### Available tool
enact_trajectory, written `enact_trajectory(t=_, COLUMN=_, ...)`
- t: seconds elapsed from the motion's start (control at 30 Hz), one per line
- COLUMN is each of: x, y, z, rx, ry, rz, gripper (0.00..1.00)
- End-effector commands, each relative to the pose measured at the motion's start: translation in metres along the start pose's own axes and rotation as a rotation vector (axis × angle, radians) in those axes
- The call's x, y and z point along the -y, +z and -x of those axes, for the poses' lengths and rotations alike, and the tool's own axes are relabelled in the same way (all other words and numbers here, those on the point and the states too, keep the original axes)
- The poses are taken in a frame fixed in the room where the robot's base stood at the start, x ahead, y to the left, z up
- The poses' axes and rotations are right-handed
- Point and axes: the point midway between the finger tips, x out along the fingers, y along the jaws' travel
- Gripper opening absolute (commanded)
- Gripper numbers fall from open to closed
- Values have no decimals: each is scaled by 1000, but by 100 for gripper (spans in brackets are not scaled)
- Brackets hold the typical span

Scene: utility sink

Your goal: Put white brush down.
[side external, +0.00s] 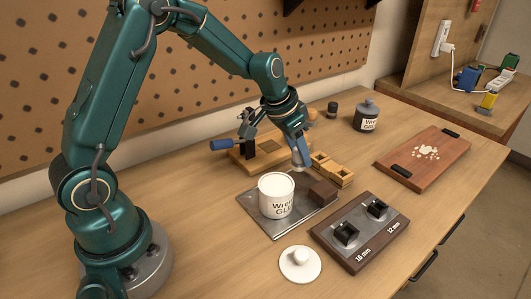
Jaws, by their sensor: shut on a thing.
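My gripper (295,132) points down over the middle of the bench, behind an open white glue can (277,197). It is shut on a small pale thing, which seems to be the white brush (301,155). The brush's lower end hangs below the fingers, just behind and to the right of the can's rim. Most of its handle is hidden by the gripper. I cannot tell whether its tip touches anything below.
The can and a dark brown block (322,192) stand on a metal plate (274,229). A white knobbed lid (300,270) lies in front. Wooden blocks (338,177), a blue-handled clamp (222,145), a grey bottle (367,118) and a socket board (350,262) surround. A tray (440,170) lies right.

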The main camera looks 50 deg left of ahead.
Motion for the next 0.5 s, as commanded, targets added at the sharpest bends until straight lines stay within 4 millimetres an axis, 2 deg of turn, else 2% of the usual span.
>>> enact_trajectory(t=0.23, x=-1, y=14, z=-30, rx=6, ry=2, rz=1, gripper=0)
enact_trajectory(t=0.5, x=0, y=15, z=-34, rx=1, ry=-2, rz=0, gripper=0)
